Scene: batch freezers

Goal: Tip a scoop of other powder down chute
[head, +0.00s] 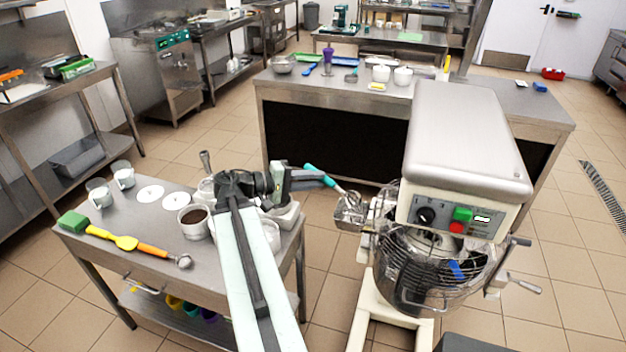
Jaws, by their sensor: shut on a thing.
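My gripper (325,179) is at the end of my arm, past the right edge of the steel side table. It is shut on a scoop with a teal handle (319,174). The scoop's metal end reaches down and right to a shiny metal chute (350,214) on the left side of the mixer (465,150). Scoop bowl and chute overlap in view, so I cannot tell whether they touch or whether powder is in the scoop. A tub of dark brown powder (193,219) stands on the side table. A pale tub (271,235) is partly hidden behind my arm.
The side table (140,262) also holds white discs, two small cups, a green-headed brush, a yellow tool and an orange-handled scoop (165,254). The mixer's wire guard (440,270) surrounds its bowl. A steel counter (290,83) stands behind.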

